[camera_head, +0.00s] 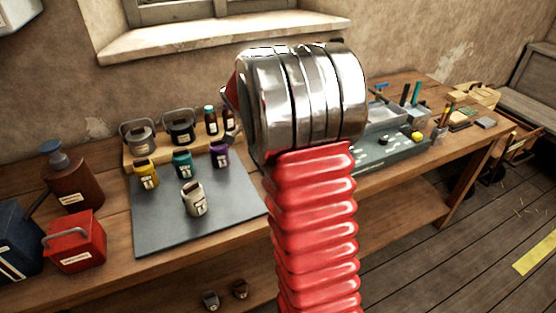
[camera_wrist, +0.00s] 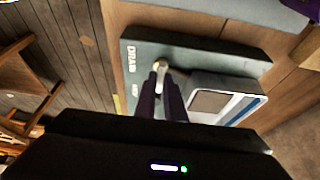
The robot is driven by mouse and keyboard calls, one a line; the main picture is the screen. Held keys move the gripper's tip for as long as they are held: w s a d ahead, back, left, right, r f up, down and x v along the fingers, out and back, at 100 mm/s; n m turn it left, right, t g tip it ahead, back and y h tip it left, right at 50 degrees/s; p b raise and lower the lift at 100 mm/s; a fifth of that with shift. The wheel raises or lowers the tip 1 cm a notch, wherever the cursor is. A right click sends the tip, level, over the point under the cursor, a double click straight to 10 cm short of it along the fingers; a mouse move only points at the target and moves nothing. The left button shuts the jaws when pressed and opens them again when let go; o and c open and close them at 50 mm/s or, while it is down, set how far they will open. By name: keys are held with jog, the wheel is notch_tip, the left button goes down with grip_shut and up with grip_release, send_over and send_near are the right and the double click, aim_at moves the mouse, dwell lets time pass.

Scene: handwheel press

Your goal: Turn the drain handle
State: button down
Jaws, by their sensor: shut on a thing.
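In the wrist view, my gripper (camera_wrist: 165,82) has its dark fingers close together on the drain handle (camera_wrist: 160,66), a pale lever whose end shows at the fingertips. The rest of the handle is hidden by the fingers. The handle sits on a grey-green base (camera_wrist: 200,52) with white lettering that looks like "DRAIN" beside it. A light grey basin (camera_wrist: 250,88) stands right of the fingers. In the head view, my arm hides the gripper and handle; the grey-green base (camera_head: 395,154) shows at right.
In the head view, a grey mat (camera_head: 165,232) with several small jars lies left on the wooden bench. A red box (camera_head: 76,242) and a brown pump bottle (camera_head: 70,180) stand farther left. Tools and bottles stand near the basin. A window sill (camera_head: 220,27) is behind.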

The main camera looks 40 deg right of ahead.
jog(key=shift+w, duration=0.1)
jog(key=c, duration=1.8)
grip_release()
jog(key=shift+c, duration=0.2)
jog(key=v, duration=1.3)
jog(key=shift+r, duration=0.3)
jog(key=shift+a, duration=0.1)
